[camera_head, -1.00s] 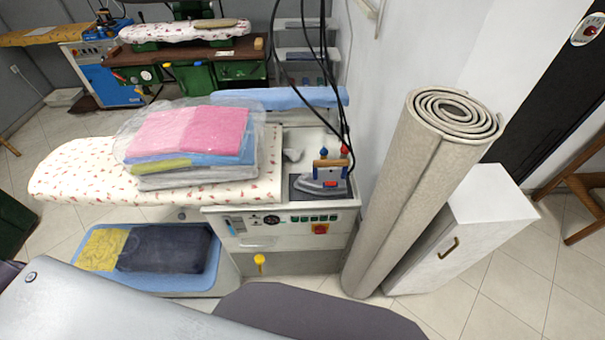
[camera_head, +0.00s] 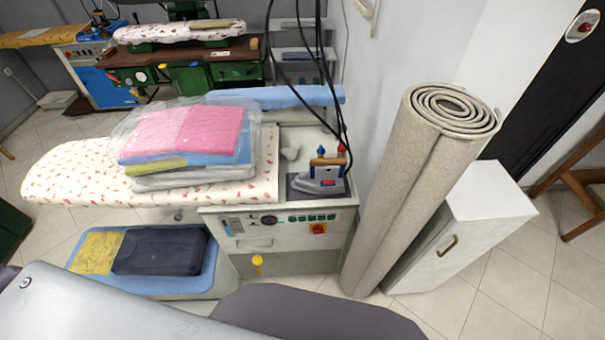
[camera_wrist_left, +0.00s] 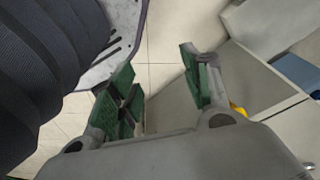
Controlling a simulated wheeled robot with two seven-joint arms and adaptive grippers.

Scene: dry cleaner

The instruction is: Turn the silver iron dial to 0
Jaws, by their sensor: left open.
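The silver iron (camera_head: 318,184) rests on the right end of the ironing station, near the wall, with a wooden handle and a blue and a red knob above it. A number-marked dial on it is too small to make out. The station's front panel (camera_head: 278,223) carries gauges, green switches and a red switch. My left gripper (camera_wrist_left: 160,88) shows in the left wrist view, its green-padded fingers apart and nothing between them. It is well away from the iron, above the tiled floor. My right gripper is in neither view.
Folded clothes in plastic (camera_head: 187,145) lie on the patterned board (camera_head: 75,175). A rolled carpet (camera_head: 405,200) and a white cabinet (camera_head: 470,230) stand right of the station. Black cables (camera_head: 325,70) hang above the iron. A blue-rimmed tray (camera_head: 150,284) sits low at left.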

